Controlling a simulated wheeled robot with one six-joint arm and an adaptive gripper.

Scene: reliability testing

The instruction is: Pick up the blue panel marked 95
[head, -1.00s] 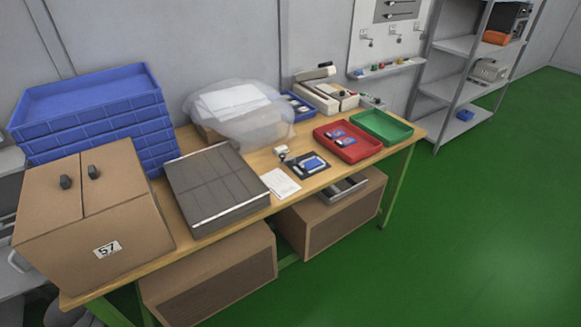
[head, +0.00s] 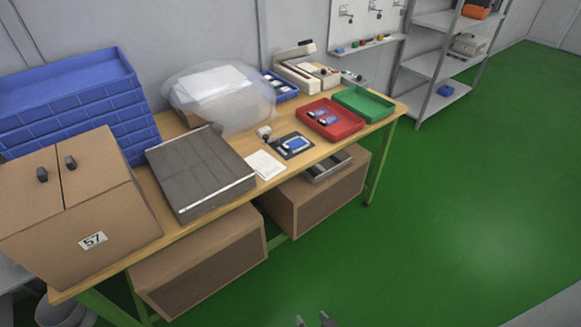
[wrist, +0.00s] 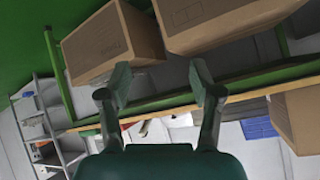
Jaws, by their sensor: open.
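A small blue panel (head: 295,144) lies on a black mat (head: 279,150) on the wooden workbench in the head view. Two more small blue pieces (head: 323,117) lie in the red tray (head: 349,130). Any number on them is too small to read, so I cannot tell which is marked 95. My gripper (wrist: 160,72) is open and empty in the wrist view. Its tips also show at the bottom edge of the head view (head: 313,321), over the green floor, in front of the bench and well apart from the panels.
A green tray (head: 378,109) stands right of the red one. A white paper (head: 265,165), a grey slab (head: 200,172), a box marked 57 (head: 130,215) and stacked blue crates (head: 105,92) fill the bench leftward. Brown boxes (head: 210,260) sit underneath. The green floor at right is clear.

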